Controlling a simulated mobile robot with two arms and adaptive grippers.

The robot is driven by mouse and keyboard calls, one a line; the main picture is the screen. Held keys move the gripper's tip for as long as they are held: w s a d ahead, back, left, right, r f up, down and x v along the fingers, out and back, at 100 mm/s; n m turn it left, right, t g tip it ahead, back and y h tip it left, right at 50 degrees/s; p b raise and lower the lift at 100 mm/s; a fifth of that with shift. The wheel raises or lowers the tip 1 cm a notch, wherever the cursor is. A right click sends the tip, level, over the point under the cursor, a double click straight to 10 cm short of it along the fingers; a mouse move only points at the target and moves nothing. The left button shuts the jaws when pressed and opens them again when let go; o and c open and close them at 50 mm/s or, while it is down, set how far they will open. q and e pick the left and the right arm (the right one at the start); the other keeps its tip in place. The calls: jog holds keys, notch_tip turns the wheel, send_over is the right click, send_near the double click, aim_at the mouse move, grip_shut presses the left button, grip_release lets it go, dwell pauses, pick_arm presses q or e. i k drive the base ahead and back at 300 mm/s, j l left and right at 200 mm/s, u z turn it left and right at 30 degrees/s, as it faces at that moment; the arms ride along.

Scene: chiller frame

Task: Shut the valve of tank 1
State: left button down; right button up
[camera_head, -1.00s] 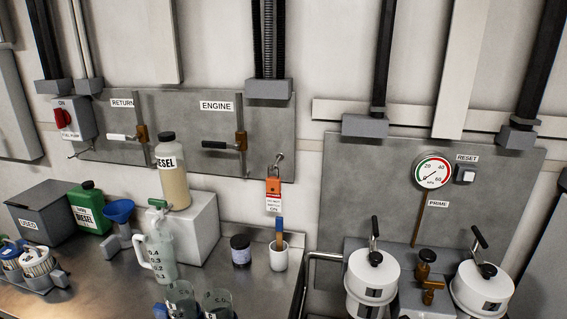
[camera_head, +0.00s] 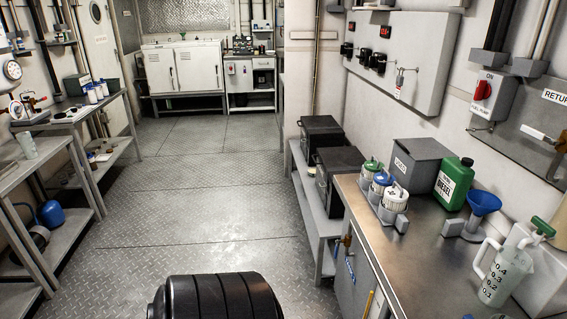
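No label reading tank 1 can be made out. A small brass valve (camera_head: 346,241) sits at the front side of the right-hand bench, with a blue lever (camera_head: 350,267) hanging below it. A yellow handle (camera_head: 369,303) shows lower down, near the bottom edge. I cannot tell which tank these belong to. On the wall panel at the right, a white-handled lever (camera_head: 538,133) sits under the RETURN label (camera_head: 556,97). Neither of my grippers is in view.
The right bench (camera_head: 418,255) carries a grey box (camera_head: 415,165), a green diesel can (camera_head: 453,184), a blue funnel (camera_head: 483,202) and a measuring jug (camera_head: 502,275). Black cases (camera_head: 322,133) stand on a low shelf. A left bench (camera_head: 75,115) lines the other side. The metal floor (camera_head: 210,205) between is open.

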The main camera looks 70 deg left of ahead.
aim_at(336, 249)
jog(key=i+j+u, duration=0.1)
jog(key=j+u, duration=0.15)
jog(key=j, duration=0.2)
jog(key=i+j+u, duration=0.25)
jog(key=j, duration=0.2)
jog(key=i+j+u, duration=0.1)
jog(key=j+u, duration=0.2)
jog(key=j, duration=0.15)
jog(key=i+j+u, duration=0.25)
jog(key=j, duration=0.1)
